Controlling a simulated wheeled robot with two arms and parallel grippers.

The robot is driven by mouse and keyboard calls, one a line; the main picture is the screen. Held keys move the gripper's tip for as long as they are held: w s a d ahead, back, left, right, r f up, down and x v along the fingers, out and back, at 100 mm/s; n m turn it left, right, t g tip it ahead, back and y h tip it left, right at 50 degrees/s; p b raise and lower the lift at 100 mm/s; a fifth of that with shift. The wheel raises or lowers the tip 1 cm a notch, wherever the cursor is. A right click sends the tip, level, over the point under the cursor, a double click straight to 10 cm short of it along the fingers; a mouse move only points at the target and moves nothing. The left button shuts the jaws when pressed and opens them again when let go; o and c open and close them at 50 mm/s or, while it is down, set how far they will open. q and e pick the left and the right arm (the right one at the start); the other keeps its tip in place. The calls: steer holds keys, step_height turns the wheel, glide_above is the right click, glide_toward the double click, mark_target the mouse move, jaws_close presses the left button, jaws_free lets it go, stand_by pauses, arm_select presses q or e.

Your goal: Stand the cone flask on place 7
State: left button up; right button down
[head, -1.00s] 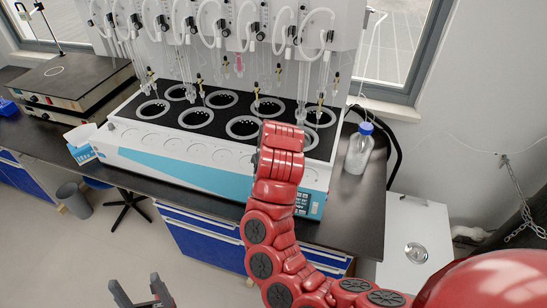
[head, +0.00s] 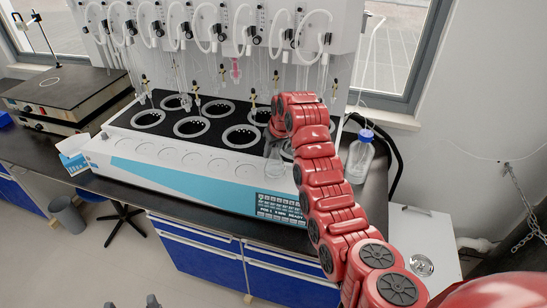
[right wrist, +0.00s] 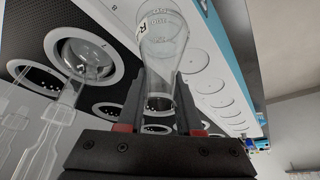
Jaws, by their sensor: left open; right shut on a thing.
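The clear glass cone flask (right wrist: 163,45) is held between the two dark fingers of my right gripper (right wrist: 159,85). In the head view the flask (head: 275,160) shows faintly at the front right of the distiller's black top, just left of my red arm. My right gripper itself is mostly hidden there by the arm. The distiller (head: 180,165) has two rows of ringed round places; no place number is legible. The rightmost front ring (head: 287,150) is partly covered by flask and arm. My left gripper (head: 131,303) is open and empty at the bottom edge, only its tips showing.
Glass tubes and hoses hang above the rings. A blue-capped bottle (head: 360,155) stands right of the distiller, close to my arm. A hot plate (head: 65,95) and a blue-white box (head: 73,150) are at the left. Glass shows in one ring (right wrist: 88,55) in the wrist view.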

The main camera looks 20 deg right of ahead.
mark_target(273, 157)
steer(key=shift+w+d+r, duration=0.1)
steer(key=shift+w+d, duration=0.1)
steer(key=shift+w, duration=0.05)
steer(key=shift+w+f, duration=0.15)
steer(key=shift+f, duration=0.05)
step_height(273, 157, down, 3)
steer(key=p, duration=0.2)
steer(key=shift+p, duration=0.4)
steer(key=shift+f, duration=0.2)
steer(key=shift+f+b, duration=0.15)
steer(key=shift+b, duration=0.15)
steer(key=c, duration=0.6)
jaws_free()
